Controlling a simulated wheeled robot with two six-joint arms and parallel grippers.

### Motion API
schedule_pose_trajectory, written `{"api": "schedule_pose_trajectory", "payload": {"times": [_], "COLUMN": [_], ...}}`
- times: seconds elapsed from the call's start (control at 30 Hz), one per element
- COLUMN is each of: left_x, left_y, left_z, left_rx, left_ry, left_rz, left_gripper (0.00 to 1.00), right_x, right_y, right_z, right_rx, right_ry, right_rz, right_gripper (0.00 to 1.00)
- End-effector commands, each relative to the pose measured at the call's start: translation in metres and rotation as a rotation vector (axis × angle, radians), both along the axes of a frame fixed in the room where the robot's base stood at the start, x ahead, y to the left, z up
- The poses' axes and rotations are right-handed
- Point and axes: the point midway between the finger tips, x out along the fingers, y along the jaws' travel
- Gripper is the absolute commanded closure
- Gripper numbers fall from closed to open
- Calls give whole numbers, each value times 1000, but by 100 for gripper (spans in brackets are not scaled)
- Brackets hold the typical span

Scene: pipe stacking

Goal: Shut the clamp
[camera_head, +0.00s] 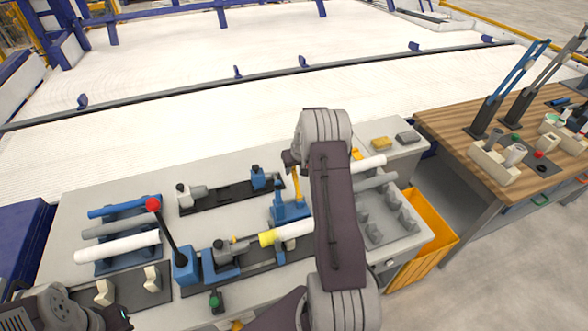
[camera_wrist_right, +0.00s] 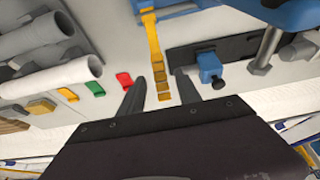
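The clamp (camera_head: 289,211) is a blue block with a yellow lever (camera_head: 296,184) that points away from me, near the middle of the bench. In the right wrist view the yellow lever (camera_wrist_right: 152,40) runs from the blue clamp (camera_wrist_right: 178,12) towards the space between my fingers. My right gripper (camera_wrist_right: 161,92) is open, with one finger on each side of the lever's ribbed end; I cannot tell whether they touch it. In the head view my right arm hides most of this gripper. My left gripper (camera_head: 118,316) is at the bottom left, its fingers unclear.
A white pipe with a yellow end (camera_head: 267,238) lies in front of the clamp. A red-knobbed lever (camera_head: 153,205) stands to its left, beside a blue rack with several pipes (camera_head: 122,228). A black rail (camera_head: 229,194) lies behind. A wooden table (camera_head: 470,120) stands at right.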

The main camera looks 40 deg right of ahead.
Motion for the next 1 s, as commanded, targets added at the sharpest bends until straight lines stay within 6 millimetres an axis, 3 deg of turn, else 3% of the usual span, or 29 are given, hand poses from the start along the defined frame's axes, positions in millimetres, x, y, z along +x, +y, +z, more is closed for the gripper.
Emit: {"api": "schedule_pose_trajectory", "payload": {"times": [0.2,0.47,0.5,0.63,1.0], "left_x": [0,0,0,0,0], "left_y": [0,0,0,0,0], "left_z": [8,8,8,8,8], "left_rx": [0,0,0,0,0], "left_ry": [0,0,0,0,0], "left_rz": [0,0,0,0,0], "left_gripper": [100,100,100,100,100], "right_x": [10,11,11,11,11], "right_y": [-3,-3,-3,-3,-3], "right_z": [-25,-28,-28,-28,-28], "right_rx": [1,-1,-1,-1,0], "right_ry": [0,-1,-1,-1,0], "right_rz": [1,1,1,1,1], "right_gripper": [60,60,63,99,100]}}
